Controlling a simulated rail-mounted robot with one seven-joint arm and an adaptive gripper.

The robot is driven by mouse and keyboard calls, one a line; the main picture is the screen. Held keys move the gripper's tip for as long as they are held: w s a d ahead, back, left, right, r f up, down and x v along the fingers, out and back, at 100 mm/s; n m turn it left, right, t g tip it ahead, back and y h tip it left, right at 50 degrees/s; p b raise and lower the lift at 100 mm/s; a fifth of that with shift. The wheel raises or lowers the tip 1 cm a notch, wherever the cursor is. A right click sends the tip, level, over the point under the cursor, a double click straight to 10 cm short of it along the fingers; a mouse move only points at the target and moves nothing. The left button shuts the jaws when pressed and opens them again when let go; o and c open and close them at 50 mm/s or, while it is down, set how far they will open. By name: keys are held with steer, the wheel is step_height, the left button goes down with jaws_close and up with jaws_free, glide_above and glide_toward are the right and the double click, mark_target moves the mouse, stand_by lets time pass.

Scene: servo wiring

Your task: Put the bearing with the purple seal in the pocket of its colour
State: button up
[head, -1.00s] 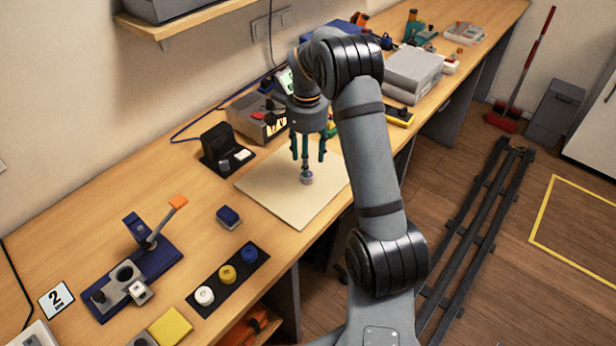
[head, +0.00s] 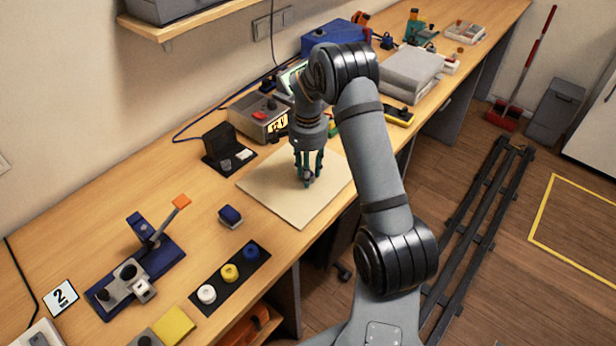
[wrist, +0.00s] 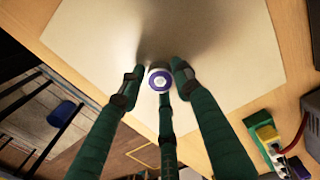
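The bearing with the purple seal (wrist: 160,80) stands on the cream mat (head: 265,187), seen from above in the wrist view as a purple ring with a pale centre. My three-fingered gripper (head: 308,183) is lowered over it, and the fingertips in the wrist view (wrist: 158,80) surround it. A small gap shows between the left fingertip and the bearing; contact at the other fingers is unclear. In the head view the fingers mostly hide the bearing.
A small dark blue block (head: 230,216) lies between mat and strip. A blue lever fixture (head: 140,275) stands left, a yellow pad (head: 174,326) at the front. A black stand (head: 219,147) and a grey power unit (head: 258,116) are behind the mat.

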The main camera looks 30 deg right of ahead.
steer(key=c, duration=0.7)
jaws_close()
steer(key=shift+r, duration=0.15)
